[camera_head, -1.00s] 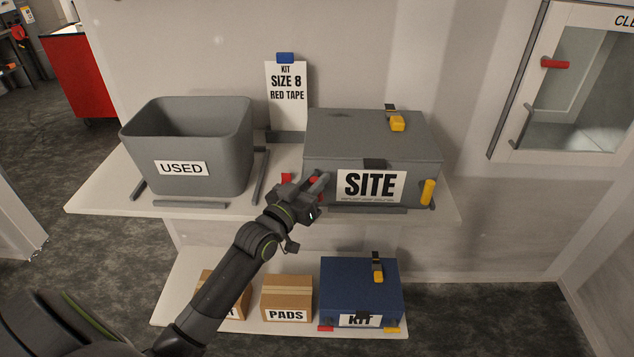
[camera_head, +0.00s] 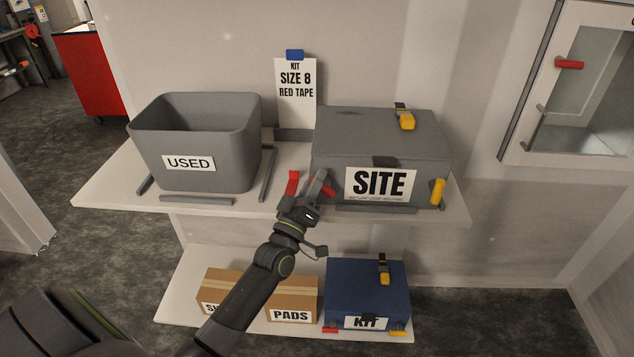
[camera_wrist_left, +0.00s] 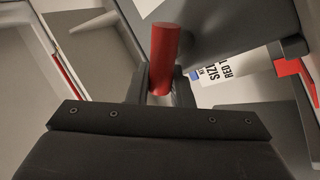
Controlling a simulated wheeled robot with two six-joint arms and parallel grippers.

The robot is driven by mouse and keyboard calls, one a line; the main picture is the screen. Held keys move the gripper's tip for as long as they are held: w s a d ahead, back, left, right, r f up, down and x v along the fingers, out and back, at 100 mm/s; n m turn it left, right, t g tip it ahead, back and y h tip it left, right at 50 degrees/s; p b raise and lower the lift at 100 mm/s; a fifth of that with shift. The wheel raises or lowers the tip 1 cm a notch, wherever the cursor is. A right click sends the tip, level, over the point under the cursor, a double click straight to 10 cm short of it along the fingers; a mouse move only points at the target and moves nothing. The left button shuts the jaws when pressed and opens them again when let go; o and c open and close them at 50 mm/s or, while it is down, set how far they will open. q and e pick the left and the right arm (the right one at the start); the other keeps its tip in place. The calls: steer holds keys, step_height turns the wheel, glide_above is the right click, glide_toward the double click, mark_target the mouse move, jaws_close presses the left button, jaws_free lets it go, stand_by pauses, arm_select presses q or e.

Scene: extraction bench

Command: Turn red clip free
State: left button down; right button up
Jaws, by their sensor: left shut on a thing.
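The grey SITE case (camera_head: 345,138) stands closed on the upper shelf. The red clip (camera_head: 325,188) is at the lower left of its front, mirroring the yellow clip (camera_head: 438,191) at the right. My left gripper (camera_head: 315,187) is at this corner, shut on the red clip, and partly hides it. In the left wrist view the clip's red cylinder (camera_wrist_left: 163,55) stands up between the fingers. A second red piece (camera_head: 292,183) shows just left of the gripper; what it belongs to is unclear. My right gripper is out of view.
The USED bin (camera_head: 238,140) stands left of the case. A SIZE 8 RED TAPE card (camera_head: 296,106) stands behind. A yellow latch (camera_head: 406,121) is on the case's lid. Cardboard boxes (camera_head: 292,284) and a blue KIT case (camera_head: 345,290) fill the lower shelf.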

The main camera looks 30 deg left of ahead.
arm_select(q)
steer(key=n+y+b, duration=0.1)
steer(key=n+y, duration=0.1)
steer(key=n, duration=0.1)
steer(key=f+n+y, duration=0.1)
steer(key=n+y, duration=0.1)
steer(key=n, duration=0.1)
steer(key=shift+s+a+f+t+b, duration=0.1)
steer(key=shift+a+f+t+b, duration=0.1)
steer(key=shift+t+b, duration=0.15)
steer(key=n+y, duration=0.2)
steer(key=n+g+y+b, duration=0.1)
steer(key=n, duration=0.2)
steer(key=f+n+y+b, duration=0.1)
steer(key=n+y, duration=0.1)
steer(key=shift+s+a+y, duration=0.1)
steer(key=shift+a+y, duration=0.05)
steer(key=shift+y, duration=0.15)
steer(key=shift+n+g, duration=0.25)
steer(key=shift+n, duration=0.45)
steer(key=c, duration=1.6)
jaws_free()
